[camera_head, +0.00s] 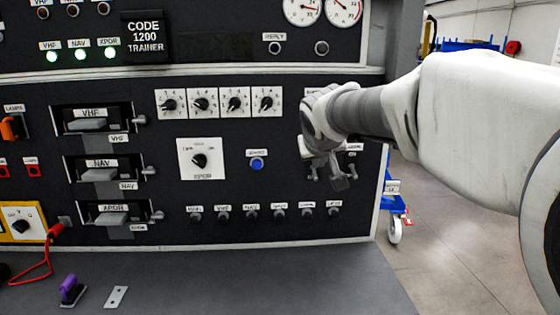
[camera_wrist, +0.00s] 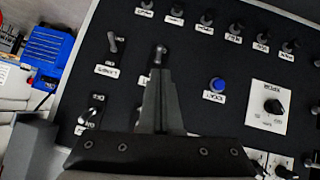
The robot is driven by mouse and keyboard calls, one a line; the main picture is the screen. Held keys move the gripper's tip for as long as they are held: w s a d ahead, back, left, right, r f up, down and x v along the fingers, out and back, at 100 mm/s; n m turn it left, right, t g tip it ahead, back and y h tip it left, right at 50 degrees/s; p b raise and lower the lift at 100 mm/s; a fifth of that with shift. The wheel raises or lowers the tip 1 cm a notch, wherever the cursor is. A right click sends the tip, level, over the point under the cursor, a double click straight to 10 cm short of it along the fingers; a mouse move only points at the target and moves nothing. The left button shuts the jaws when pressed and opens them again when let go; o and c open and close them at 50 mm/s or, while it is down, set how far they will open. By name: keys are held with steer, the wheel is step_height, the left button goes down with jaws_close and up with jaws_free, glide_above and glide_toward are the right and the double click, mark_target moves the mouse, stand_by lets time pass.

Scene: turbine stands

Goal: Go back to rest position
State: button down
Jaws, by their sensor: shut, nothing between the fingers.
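My gripper (camera_head: 338,180) is in front of the right part of the black trainer panel (camera_head: 225,225) in the head view, with my white arm coming in from the right. In the wrist view my gripper (camera_wrist: 160,75) shows its fingers together and empty, pointing at the panel. A toggle switch (camera_wrist: 114,43) stands beside the fingertips, and another toggle switch (camera_wrist: 95,103) is lower left. The fingers partly hide what lies right behind their tips; I cannot tell whether they touch it. The blue button (camera_head: 257,163) is left of my gripper in the head view.
A grey worktop (camera_head: 220,280) lies below the panel, with a purple-handled item (camera_head: 71,290), a small metal plate (camera_head: 116,297) and a red cable (camera_head: 45,265). A blue wheeled cart (camera_head: 394,205) stands right of the panel. Open floor (camera_head: 450,240) shows at the right.

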steer(key=s+f+g+y, duration=0.1)
steer(key=s+f, duration=0.3)
steer(key=s, duration=0.6)
steer(key=s+f+g, duration=0.2)
steer(key=s+f, duration=0.2)
steer(key=s, duration=0.6)
steer(key=s+f+g+y, duration=0.1)
steer(key=s+f, duration=0.3)
steer(key=s, duration=0.7)
step_height(320, 180, up, 17)
steer(key=p, duration=1.7)
steer(key=shift+d+r+m, duration=0.15)
steer(key=shift+d+m, duration=0.15)
steer(key=shift+m, duration=0.1)
